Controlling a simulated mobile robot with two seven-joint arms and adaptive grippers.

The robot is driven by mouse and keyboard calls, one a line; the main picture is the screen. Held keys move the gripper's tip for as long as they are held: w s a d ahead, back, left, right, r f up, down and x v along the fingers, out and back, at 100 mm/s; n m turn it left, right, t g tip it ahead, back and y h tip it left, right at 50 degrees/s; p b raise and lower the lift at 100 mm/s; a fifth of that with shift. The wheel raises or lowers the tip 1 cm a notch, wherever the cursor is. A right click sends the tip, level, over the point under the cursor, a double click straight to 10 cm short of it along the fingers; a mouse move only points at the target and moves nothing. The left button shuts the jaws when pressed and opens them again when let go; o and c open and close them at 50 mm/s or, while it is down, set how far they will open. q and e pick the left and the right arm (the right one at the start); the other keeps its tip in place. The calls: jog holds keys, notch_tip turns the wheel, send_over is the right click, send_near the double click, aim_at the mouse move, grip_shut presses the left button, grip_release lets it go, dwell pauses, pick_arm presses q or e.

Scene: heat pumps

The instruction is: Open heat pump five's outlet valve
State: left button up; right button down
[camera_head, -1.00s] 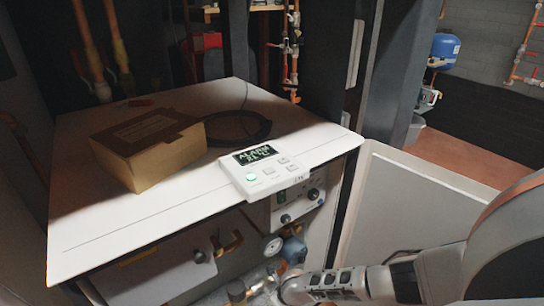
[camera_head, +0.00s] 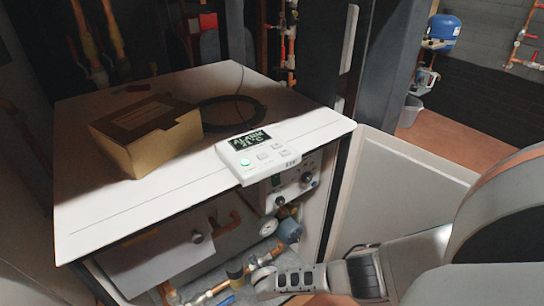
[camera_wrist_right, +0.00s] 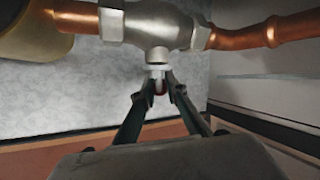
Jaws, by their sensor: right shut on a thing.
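In the right wrist view, a silver valve body (camera_wrist_right: 152,24) sits in a copper pipe line, with a short stem pointing down. Most of the handle is hidden by the fingers. In the head view, my right arm reaches from the right into the open front of the heat pump cabinet (camera_head: 95,225), and its fingertips are hidden. My left gripper is not in view.
A control panel (camera_head: 257,155) reading ALARM lies at the cabinet top's front edge, by a cardboard box (camera_head: 150,140) and a black cable coil (camera_head: 232,112). A blue-handled valve (camera_head: 226,299), a gauge (camera_head: 268,228) and pipes crowd the opening. The open door (camera_head: 400,190) stands right.

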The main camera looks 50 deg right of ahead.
jog(key=shift+s+d+r+h, duration=0.1)
jog(key=shift+s+d+h, duration=0.2)
jog(key=shift+d+h, duration=0.35)
jog(key=c, duration=2)
grip_release()
jog(key=shift+a, duration=0.15)
jog(key=shift+w+a+r, duration=0.1)
jog(key=shift+a, duration=0.1)
jog(key=shift+s+a+r, duration=0.2)
jog(key=shift+a+r, duration=0.2)
jog(key=shift+r, duration=0.1)
jog(key=v, duration=1)
jog(key=shift+r, duration=0.3)
